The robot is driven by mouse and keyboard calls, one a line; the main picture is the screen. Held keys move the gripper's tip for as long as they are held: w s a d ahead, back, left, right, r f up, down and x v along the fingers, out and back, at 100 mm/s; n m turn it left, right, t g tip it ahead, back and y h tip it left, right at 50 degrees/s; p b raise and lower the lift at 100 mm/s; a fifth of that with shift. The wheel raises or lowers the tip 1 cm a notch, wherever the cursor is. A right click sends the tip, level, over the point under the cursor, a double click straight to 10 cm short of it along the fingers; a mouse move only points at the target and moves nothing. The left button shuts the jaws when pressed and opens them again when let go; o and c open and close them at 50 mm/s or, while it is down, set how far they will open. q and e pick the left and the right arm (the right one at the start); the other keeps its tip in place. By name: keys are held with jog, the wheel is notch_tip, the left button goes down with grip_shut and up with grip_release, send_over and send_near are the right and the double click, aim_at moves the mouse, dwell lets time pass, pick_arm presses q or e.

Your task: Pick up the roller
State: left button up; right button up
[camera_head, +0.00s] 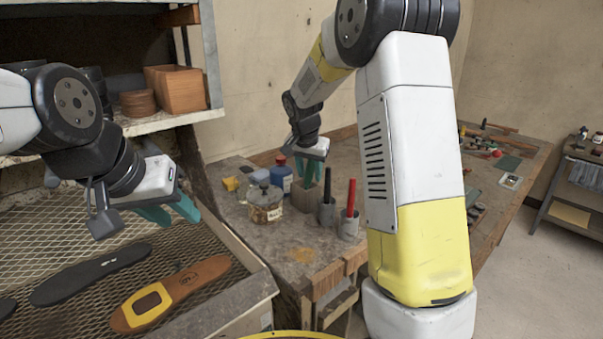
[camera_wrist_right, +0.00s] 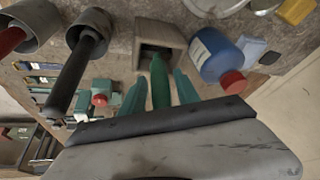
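A green handle (camera_wrist_right: 160,82) stands out of a square holder (camera_wrist_right: 163,36) in the right wrist view; it may be the roller, but its lower end is hidden inside. The holder (camera_head: 306,196) also shows on the bench in the head view. My right gripper (camera_head: 310,174) is over the holder, its teal fingers (camera_wrist_right: 160,95) apart on either side of the green handle, with narrow gaps visible. My left gripper (camera_head: 170,212) is open and empty above the mesh tray at the left.
A black-handled tool (camera_head: 327,186) and a red-handled tool (camera_head: 351,198) stand in grey cups beside the holder. A blue bottle (camera_head: 280,174) and a glass jar (camera_head: 265,205) stand to its left. Soles (camera_head: 190,278) lie on the mesh tray (camera_head: 225,310).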

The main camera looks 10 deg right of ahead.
grip_shut()
jog(key=shift+r, duration=0.2)
